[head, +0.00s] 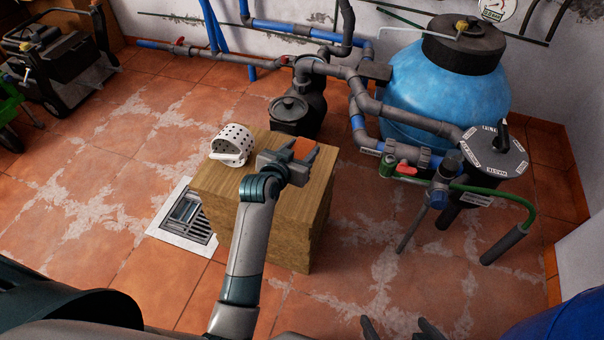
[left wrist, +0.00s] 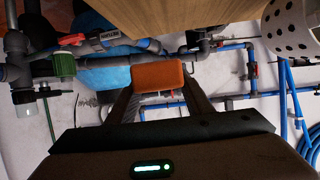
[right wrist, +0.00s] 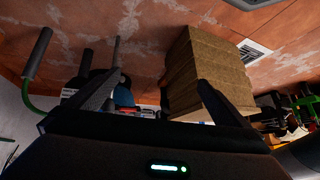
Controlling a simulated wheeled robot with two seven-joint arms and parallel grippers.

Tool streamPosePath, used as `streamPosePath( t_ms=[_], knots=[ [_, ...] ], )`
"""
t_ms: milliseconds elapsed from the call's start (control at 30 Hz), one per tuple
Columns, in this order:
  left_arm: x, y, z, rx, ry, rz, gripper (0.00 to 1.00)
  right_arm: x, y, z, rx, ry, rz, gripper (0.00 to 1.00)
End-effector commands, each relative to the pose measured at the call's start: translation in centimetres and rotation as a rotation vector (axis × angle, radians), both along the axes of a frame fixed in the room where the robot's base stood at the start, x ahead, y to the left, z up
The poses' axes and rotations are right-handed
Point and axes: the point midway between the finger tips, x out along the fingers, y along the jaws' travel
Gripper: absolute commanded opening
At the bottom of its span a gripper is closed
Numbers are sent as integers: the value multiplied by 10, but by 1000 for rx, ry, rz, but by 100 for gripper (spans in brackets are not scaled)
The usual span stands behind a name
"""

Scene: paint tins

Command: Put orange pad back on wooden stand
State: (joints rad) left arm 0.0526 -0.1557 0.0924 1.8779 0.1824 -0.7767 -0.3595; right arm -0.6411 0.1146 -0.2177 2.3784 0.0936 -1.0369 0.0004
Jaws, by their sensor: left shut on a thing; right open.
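The orange pad (head: 303,148) is between the fingertips of my left gripper (head: 301,160), which is shut on it. The pad also shows between the fingers in the left wrist view (left wrist: 159,77). The wooden stand (head: 270,222) is a block on the floor; the held pad appears over the right back part of its top. In the left wrist view a gap shows between the pad and the wood (left wrist: 185,14); how high the pad is cannot be told. My right gripper (head: 403,328) is open and empty at the bottom of the head view, away from the stand.
A white perforated basket (head: 231,146) lies on the stand's left part. Behind are a dark filter housing (head: 296,108), grey and blue pipes (head: 385,108) and a blue tank (head: 440,85). A floor drain (head: 185,222) is left of the stand. Floor at front right is clear.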

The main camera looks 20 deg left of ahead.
Motion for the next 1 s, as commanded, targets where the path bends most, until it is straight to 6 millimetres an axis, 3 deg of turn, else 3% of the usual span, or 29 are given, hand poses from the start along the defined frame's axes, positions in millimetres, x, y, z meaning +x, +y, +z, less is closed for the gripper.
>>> streamPosePath(
  t_ms=[300,767,1000],
  knots=[
    [-1,0,-48,-1,3,0,25,11,15,7,53,-99,4,100],
    [0,0,-53,0,1,0,25,18,17,14,61,-141,4,100],
    [-1,0,-67,-1,3,0,25,27,22,21,77,-210,5,100]
  ],
)
